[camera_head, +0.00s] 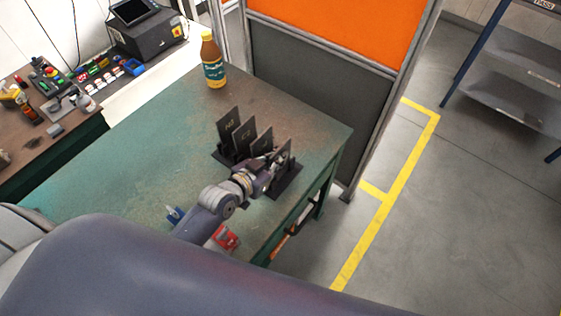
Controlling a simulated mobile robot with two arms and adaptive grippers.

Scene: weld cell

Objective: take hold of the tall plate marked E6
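Several dark upright plates stand in a black rack (287,187) on the green table. The leftmost plate (229,126) has a marking that looks like H3. The plate beside it (246,141) has a marking that seems to start with C. The markings on the third plate (264,142) and the rightmost plate (285,154) are too small or too covered to read, so I cannot tell which is E6. My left gripper (267,170) is at the front of the two right-hand plates. Its fingers blend into the dark plates and rack. My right gripper is out of view.
A brown bottle with a yellow cap (212,62) stands at the table's back corner. An orange and grey partition (330,85) rises behind the table (120,165). A red item (225,238) lies near the front edge. The table's left side is mostly clear.

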